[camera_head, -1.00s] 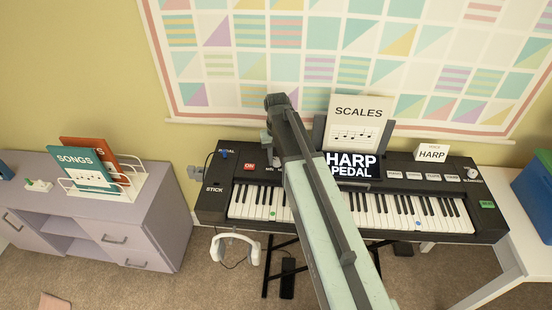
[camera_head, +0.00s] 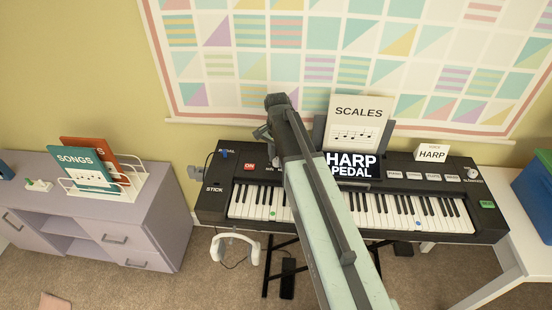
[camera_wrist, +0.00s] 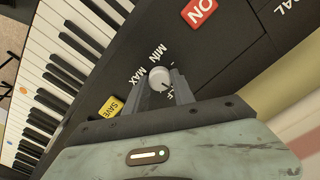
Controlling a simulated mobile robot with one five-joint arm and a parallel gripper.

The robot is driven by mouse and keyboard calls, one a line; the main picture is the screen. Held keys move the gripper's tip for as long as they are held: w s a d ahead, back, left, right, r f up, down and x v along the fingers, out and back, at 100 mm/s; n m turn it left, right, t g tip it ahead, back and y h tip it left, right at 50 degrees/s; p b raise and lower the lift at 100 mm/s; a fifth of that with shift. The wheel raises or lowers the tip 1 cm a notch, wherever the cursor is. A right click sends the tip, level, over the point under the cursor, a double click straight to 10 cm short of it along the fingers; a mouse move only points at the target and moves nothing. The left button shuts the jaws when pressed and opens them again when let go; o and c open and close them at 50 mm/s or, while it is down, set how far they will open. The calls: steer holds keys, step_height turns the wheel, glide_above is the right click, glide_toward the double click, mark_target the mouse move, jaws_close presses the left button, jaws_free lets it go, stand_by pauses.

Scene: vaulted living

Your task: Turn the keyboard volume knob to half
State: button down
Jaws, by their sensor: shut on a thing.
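The keyboard (camera_head: 300,190) is black and stands on a stand against the wall. In the wrist view, the volume knob (camera_wrist: 159,78) is a small round white-grey knob on its black panel. My gripper (camera_wrist: 163,86) is shut on the knob, with a grey finger on either side. "MIN" and "MAX" labels show beside the knob, and a label ending in "LF" is partly hidden by a finger. A small dark mark shows on the knob's lower right side. In the head view my arm and gripper (camera_head: 265,133) hide the knob.
A red "ON" button (camera_wrist: 199,11) and a yellow "SAVE" button (camera_wrist: 110,107) are close to the knob. A "SCALES" sheet (camera_head: 357,122) and a "HARP PEDAL" screen (camera_head: 352,166) are right of my arm. A lilac cabinet (camera_head: 150,215) stands at left.

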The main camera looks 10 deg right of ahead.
mark_target(276, 160)
steer(key=shift+w+m, duration=0.1)
steer(key=shift+m, duration=0.7)
steer(key=c, duration=1.1)
jaws_free()
steer(key=shift+o, duration=0.2)
step_height(276, 160, up, 8)
steer(key=p, duration=0.8)
steer(key=shift+f, duration=0.1)
steer(key=shift+a, duration=0.1)
